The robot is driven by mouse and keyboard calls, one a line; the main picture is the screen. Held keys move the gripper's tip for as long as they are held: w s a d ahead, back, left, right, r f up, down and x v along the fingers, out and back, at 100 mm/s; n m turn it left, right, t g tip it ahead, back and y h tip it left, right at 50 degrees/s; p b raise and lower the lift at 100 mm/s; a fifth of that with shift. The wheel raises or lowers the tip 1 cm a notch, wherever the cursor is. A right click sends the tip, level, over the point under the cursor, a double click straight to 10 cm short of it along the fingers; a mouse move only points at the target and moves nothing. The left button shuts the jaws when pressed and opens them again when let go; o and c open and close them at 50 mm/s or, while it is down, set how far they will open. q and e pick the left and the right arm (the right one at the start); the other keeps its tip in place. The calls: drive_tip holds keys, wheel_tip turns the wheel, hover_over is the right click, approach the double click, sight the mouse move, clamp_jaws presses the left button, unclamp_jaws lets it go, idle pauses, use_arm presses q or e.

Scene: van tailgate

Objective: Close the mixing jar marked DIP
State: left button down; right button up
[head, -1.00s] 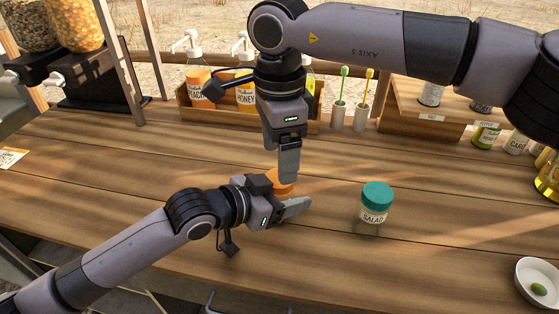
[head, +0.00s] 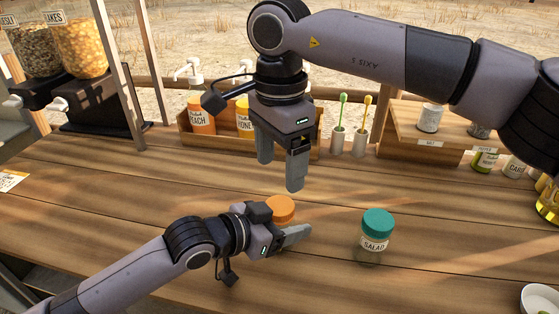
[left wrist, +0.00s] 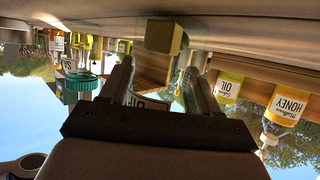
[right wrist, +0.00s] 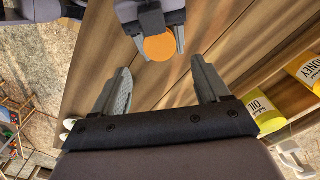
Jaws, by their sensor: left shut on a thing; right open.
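The jar with the orange lid (head: 281,208) stands on the table, its body mostly hidden by my left gripper (head: 288,226). My left gripper is shut on this jar. In the left wrist view its partly covered label (left wrist: 148,102) shows upside down and seems to read DIP. The lid sits on top of the jar; I cannot tell how tight it is. My right gripper (head: 280,172) is open and empty above the lid, apart from it. In the right wrist view the lid (right wrist: 160,47) shows beyond the open fingers.
A jar marked SALAD with a teal lid (head: 376,232) stands to the right. A wooden crate (head: 225,143) with sauce bottles is behind. Two brushes in holders (head: 338,138) and a wooden shelf (head: 405,151) stand at the back right. The table front left is clear.

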sight(279, 206)
wheel_tip(279, 206, down, 8)
drive_tip(key=shift+f, duration=0.1)
use_arm(q)
drive_tip(key=shift+f, duration=0.1)
idle(0.3)
use_arm(e)
drive_tip(key=c, duration=1.1)
use_arm(q)
drive_tip(key=shift+s, duration=0.1)
use_arm(e)
drive_tip(key=shift+m, duration=1.7)
drive_tip(key=o, duration=1.2)
